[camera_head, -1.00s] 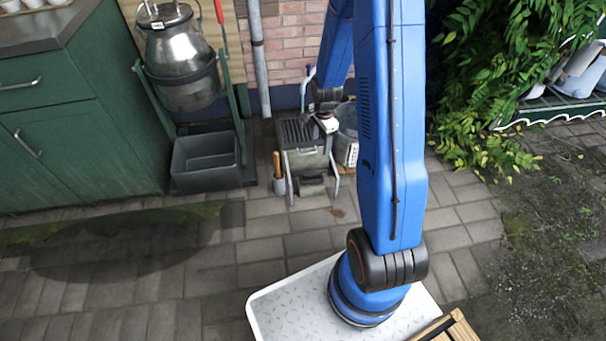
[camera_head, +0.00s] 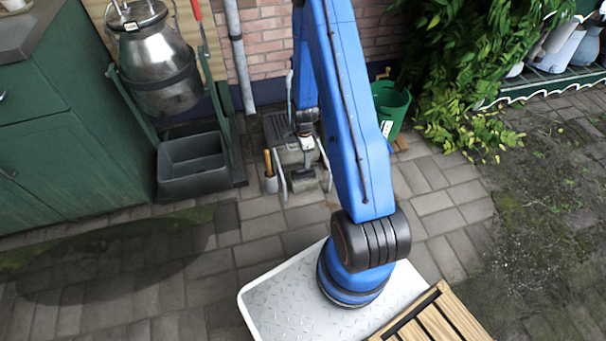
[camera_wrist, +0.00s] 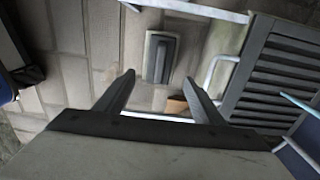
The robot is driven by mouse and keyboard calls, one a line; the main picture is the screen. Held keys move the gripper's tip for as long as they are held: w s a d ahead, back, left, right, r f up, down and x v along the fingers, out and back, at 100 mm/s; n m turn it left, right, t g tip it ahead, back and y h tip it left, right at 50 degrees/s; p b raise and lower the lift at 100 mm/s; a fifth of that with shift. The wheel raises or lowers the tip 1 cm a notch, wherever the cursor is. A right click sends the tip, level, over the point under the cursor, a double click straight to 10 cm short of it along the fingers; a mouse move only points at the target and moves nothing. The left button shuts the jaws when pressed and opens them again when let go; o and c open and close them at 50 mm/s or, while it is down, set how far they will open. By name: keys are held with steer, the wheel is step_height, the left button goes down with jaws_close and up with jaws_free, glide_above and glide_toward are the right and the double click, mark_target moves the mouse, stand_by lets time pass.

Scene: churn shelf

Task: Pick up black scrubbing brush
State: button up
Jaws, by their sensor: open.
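The black scrubbing brush (camera_wrist: 161,57) looks like a dark rectangular block with a raised handle in the wrist view. It lies on the paving, ahead of my open gripper (camera_wrist: 161,90) and roughly centred between the fingers. Nothing is between the fingertips, and the brush is apart from them. In the head view, a small dark block (camera_head: 304,181) low in front of the slatted grey stand appears to be the brush.
The slatted stand (camera_wrist: 272,72) with pale tube legs is right of the brush in the wrist view. A small brown block (camera_wrist: 177,105) lies near the right finger. A grey bin (camera_head: 192,166), a metal churn (camera_head: 155,62) and a green bucket (camera_head: 393,107) are around.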

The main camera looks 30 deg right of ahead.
mark_target(303, 168)
steer(key=shift+a+f, duration=0.15)
steer(key=shift+f, duration=5.9)
steer(key=c, duration=1.1)
